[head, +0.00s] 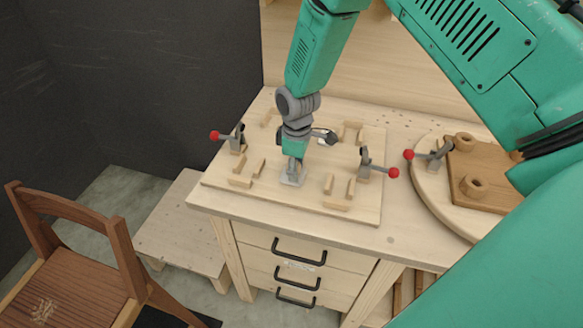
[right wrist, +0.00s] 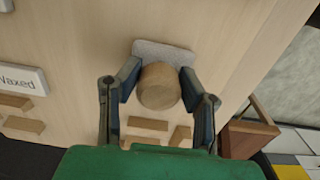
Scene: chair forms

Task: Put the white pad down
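The white pad (head: 293,180) is a small pale block below my right gripper (head: 296,160) in the head view, over the light wooden board on the workbench. In the right wrist view the pad (right wrist: 165,52) shows behind a round wooden knob (right wrist: 160,88). The two fingers of my right gripper (right wrist: 160,83) close on either side of this knob. Whether the pad touches the board is hard to tell. My left gripper is not in view.
Toggle clamps with red knobs (head: 214,135) (head: 393,173) and small wooden blocks (head: 240,181) stand on the board (head: 290,200). A round board with a brown piece (head: 480,180) lies at right. A brown chair (head: 70,270) stands at left. A white "Waxed" label (right wrist: 18,82) shows in the wrist view.

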